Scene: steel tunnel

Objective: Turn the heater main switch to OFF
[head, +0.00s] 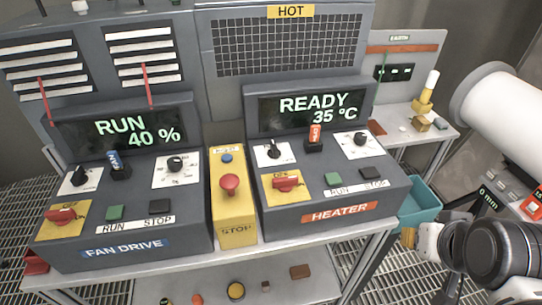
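The heater main switch (286,184) is a red rotary handle on a yellow plate, at the left of the heater console's (330,226) sloping front panel. Its handle lies roughly crosswise in the picture; the small lettering on the plate is too small to read surely. The heater display (312,107) reads READY 35 °C. Parts of my arm show at the lower right, apart from the console. My gripper's fingers cannot be made out in this view. Nothing touches the switch.
A similar red switch (61,215) sits on the fan drive console (120,250), whose display reads RUN 40 %. Between the consoles stands a yellow stop box (236,205) with a red button. Green (333,179) and black (370,173) buttons lie right of the heater switch. A teal bin (419,207) stands at right.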

